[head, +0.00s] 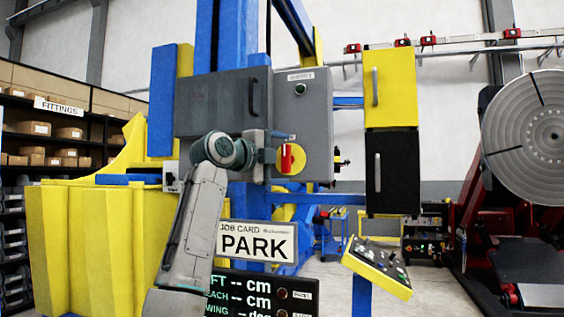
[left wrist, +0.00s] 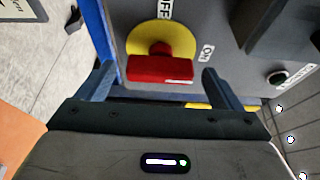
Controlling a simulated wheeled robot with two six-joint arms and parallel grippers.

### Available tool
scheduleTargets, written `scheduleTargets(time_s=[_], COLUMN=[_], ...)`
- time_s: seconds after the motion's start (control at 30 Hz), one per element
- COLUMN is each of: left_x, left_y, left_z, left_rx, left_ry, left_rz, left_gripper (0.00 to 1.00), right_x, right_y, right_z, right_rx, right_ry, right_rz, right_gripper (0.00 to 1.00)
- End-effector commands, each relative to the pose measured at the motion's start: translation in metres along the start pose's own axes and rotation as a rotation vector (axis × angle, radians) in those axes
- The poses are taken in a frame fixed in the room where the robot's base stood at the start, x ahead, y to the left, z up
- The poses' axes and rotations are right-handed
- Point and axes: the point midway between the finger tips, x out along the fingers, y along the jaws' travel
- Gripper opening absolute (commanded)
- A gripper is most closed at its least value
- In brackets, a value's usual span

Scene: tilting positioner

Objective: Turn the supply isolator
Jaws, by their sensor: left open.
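The supply isolator is a red handle (head: 288,158) on a yellow disc (head: 299,158), on the grey cabinet's front. It stands upright in the head view. In the left wrist view the red handle (left wrist: 160,70) lies across the picture, its right end near the ON label (left wrist: 207,52). The OFF label (left wrist: 165,10) is above the yellow disc (left wrist: 170,38). My left gripper (head: 284,159) comes in from the left. In the wrist view its open fingers (left wrist: 158,86) stand on either side of the handle, with gaps; contact does not show. My right gripper is out of view.
The grey cabinet (head: 316,130) has a green button (head: 300,88) above the isolator. A yellow and black locker (head: 391,140) hangs to the right. A PARK card (head: 257,242) and a display (head: 250,292) are below. A tilted control panel (head: 376,268) stands lower right.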

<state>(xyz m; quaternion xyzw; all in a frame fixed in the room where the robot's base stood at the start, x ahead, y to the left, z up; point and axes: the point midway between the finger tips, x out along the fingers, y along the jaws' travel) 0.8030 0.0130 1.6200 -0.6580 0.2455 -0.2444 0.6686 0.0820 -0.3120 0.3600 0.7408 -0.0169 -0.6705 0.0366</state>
Motion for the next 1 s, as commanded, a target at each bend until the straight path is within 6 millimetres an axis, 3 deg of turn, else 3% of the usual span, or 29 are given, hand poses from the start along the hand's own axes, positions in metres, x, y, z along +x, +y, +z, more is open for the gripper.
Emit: scheduleTargets(time_s=[0.2, 0.5, 1.0], left_x=[-0.043, -0.091, -0.099], left_y=[0.006, 0.004, 0.001], left_z=[0.001, 0.001, 0.000], left_rx=[0.004, 0.002, 0.001], left_ry=[-0.003, -0.002, 0.000], left_rz=[-0.003, 0.000, 0.002], left_gripper=[0.87, 0.87, 0.87], right_x=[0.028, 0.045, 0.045], right_y=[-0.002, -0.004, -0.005], right_z=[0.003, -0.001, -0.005], right_rx=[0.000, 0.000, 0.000], right_ry=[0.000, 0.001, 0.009], right_rz=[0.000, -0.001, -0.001], right_gripper=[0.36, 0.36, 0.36])
